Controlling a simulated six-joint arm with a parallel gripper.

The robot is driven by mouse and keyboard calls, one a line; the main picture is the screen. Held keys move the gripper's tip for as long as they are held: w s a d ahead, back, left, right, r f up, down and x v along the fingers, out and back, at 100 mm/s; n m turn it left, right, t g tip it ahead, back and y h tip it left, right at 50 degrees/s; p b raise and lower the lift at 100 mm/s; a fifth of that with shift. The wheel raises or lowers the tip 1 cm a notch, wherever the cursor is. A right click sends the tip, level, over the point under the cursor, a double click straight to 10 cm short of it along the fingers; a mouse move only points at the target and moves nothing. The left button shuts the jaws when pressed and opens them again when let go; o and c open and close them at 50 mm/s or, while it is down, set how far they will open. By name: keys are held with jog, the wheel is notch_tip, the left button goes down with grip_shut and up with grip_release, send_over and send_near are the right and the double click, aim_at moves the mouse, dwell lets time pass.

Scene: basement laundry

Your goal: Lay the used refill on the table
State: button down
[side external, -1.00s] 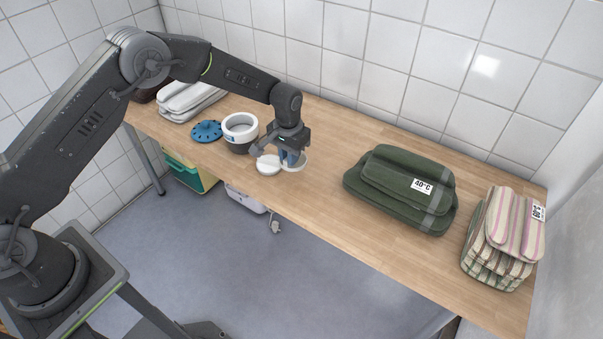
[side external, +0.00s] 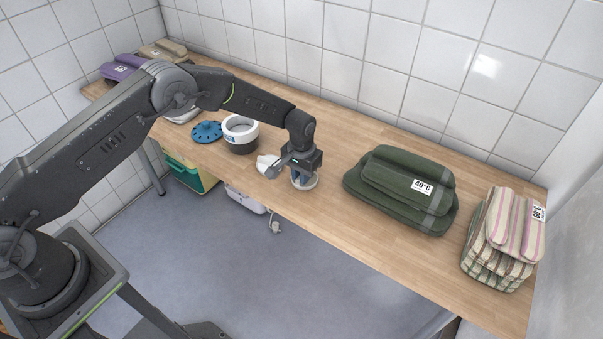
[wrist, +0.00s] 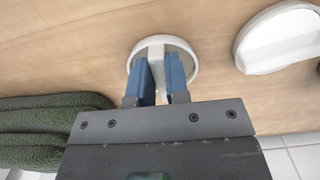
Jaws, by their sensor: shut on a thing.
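My gripper (side external: 301,179) is shut on a round white refill with a greyish face, the used refill (side external: 312,184). In the wrist view the blue fingers (wrist: 161,80) pinch its upright white ridge, and the refill's rim (wrist: 190,55) shows around them. It is held level, at or just above the table (side external: 330,225); I cannot tell whether it touches. A second white round refill (side external: 264,161) lies on the table just left of my gripper. It shows at the right in the wrist view (wrist: 280,45), apart from the held one.
A white and dark open pot (side external: 241,146) stands behind and left, with a blue slotted lid (side external: 206,131) beside it. Folded green towels (side external: 395,190) lie to the right, and striped ones (side external: 500,245) farther right. Bare table lies between my gripper and the green towels.

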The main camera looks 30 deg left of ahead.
jog(key=c, duration=1.1)
grip_release()
notch_tip(320, 180, up, 12)
jog(key=shift+r, duration=0.15)
jog(key=shift+r, duration=0.1)
